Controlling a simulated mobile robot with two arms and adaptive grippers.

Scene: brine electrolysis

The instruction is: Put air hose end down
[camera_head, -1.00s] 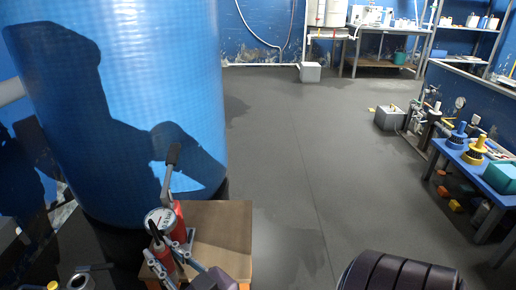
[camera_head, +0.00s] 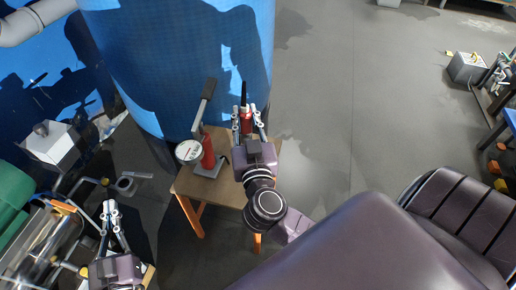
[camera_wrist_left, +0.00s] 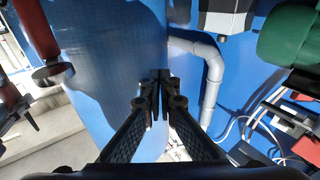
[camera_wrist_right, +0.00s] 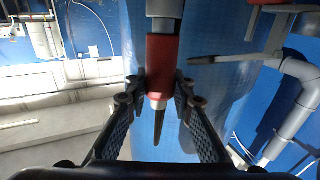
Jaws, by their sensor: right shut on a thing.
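The air hose end, a red cylinder with a dark pointed tip (camera_head: 246,119), is upright between the fingers of my right gripper (camera_head: 252,128). In the right wrist view the red body (camera_wrist_right: 160,66) is between the fingertips, its dark tip sticking out beyond a pale metal collar. My right gripper is above the right part of a small wooden table (camera_head: 205,192). My left gripper (camera_head: 110,215) is at the lower left, away from the hose end. In the left wrist view its fingertips (camera_wrist_left: 159,84) are together with nothing visible between them.
A large blue tank (camera_head: 175,65) rises behind. A white box (camera_head: 52,146) and pipes are at left. Open floor (camera_head: 340,130) lies to the right.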

